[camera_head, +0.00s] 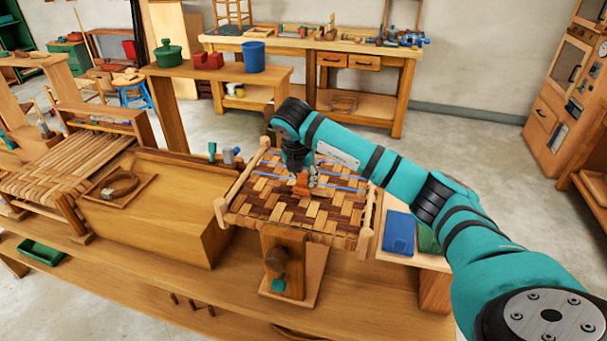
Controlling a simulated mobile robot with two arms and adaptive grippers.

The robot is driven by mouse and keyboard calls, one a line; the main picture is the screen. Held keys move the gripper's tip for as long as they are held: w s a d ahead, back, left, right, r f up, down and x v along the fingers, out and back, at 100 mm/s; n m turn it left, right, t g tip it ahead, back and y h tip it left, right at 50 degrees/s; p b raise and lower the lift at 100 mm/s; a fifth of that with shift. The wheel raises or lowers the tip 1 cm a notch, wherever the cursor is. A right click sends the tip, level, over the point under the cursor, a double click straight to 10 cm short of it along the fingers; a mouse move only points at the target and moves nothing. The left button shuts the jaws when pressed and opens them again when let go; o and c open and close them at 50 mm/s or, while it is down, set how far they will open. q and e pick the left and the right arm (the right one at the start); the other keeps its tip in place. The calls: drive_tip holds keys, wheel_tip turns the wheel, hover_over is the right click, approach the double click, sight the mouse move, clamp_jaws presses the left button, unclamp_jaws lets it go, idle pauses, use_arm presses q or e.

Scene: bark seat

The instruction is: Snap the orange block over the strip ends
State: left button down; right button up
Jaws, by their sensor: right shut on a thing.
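The woven seat (260,205), a checker of light and dark brown strips in a wooden frame, stands on a post in the middle of the view. My right gripper (303,178) points down over its far middle part and is shut on the small orange block (301,187). The block is at or just above the weave; I cannot tell whether it touches. Thin blue lines (345,187) run across the weave beside the gripper. The strip ends under the block are hidden or too small to make out. My left gripper is not in view.
A wooden box-like bench (160,210) with a coil on a small board (120,187) stands left of the seat. A blue item (398,232) lies on a side surface at the right. A shelf with a blue bucket (253,57) is behind.

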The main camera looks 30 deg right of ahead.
sight(304, 174)
drive_tip(key=shift+f+b, duration=0.3)
drive_tip(key=shift+b, duration=0.15)
idle(1.4)
drive_tip(key=o, duration=1)
drive_tip(key=shift+o, duration=0.4)
drive_tip(key=o, duration=0.4)
drive_tip(key=shift+o, duration=0.2)
drive_tip(key=shift+r, duration=0.1)
drive_tip(key=shift+r+p, duration=1.95)
drive_tip(key=shift+r, duration=1.5)
